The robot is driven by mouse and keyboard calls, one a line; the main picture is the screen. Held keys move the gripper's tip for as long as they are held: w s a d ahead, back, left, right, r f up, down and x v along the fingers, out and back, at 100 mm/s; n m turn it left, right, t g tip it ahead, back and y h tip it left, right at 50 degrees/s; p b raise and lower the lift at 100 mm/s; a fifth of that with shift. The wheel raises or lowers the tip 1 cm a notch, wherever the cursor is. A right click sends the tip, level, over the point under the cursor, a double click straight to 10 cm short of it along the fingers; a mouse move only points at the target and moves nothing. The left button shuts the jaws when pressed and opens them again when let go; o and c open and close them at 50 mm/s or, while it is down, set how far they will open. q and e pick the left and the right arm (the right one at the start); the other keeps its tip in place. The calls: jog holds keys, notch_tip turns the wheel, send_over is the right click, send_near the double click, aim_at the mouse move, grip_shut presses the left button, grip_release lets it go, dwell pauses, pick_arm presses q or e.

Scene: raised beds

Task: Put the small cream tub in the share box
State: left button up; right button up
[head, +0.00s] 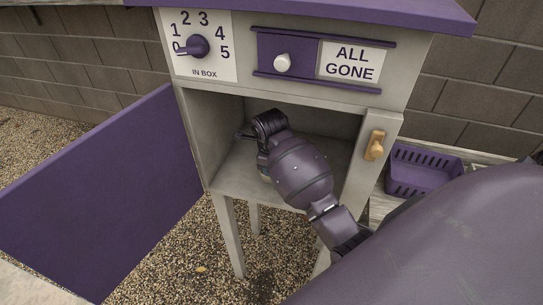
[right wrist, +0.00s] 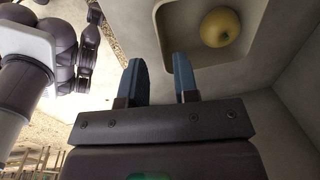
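The share box is a grey cabinet (head: 228,177) with its purple door (head: 105,200) swung open to the left. My right arm reaches into its opening, and my right gripper (head: 247,133) is inside, partly hidden by its own wrist. In the right wrist view my right gripper (right wrist: 158,80) has two blue-grey fingers spread apart with nothing clearly held between them. A small cream tub (right wrist: 168,50) with rounded corners is just beyond the fingertips, holding a round yellow fruit (right wrist: 220,27). Whether a finger touches its rim I cannot tell. My left gripper is not identifiable.
A dial (head: 198,47) numbered 0 to 5, "IN BOX", points near 0. A purple slider with a white knob (head: 282,63) sits beside the words "ALL GONE". A wooden latch (head: 374,146) is on the right post. A purple basket (head: 424,172) stands right of the cabinet.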

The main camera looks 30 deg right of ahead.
jog(key=shift+s+a+r, duration=0.1)
jog(key=shift+a+r, duration=0.05)
jog(key=shift+r, duration=1.15)
jog(key=shift+s+a+r, duration=0.1)
jog(key=shift+r, duration=1.15)
jog(key=s+a+f+n+t, duration=0.1)
jog(key=s+a+f+n, duration=0.1)
jog(key=s+n, duration=1.2)
jog(key=s+a+f+n+t, duration=0.1)
jog(key=s+a+n+t, duration=0.1)
jog(key=s+n, duration=1.2)
jog(key=w+f+t+b, duration=0.1)
jog(key=w+f+t, duration=0.2)
jog(key=f, duration=0.4)
jog(key=w+f+t+b, duration=0.1)
jog(key=w+f+t, duration=0.3)
jog(key=f, duration=0.2)
jog(key=shift+w+f+n+t+y+b, duration=0.3)
jog(key=shift+w+f+n+y+b, duration=0.05)
jog(key=shift+n+y+b, duration=0.05)
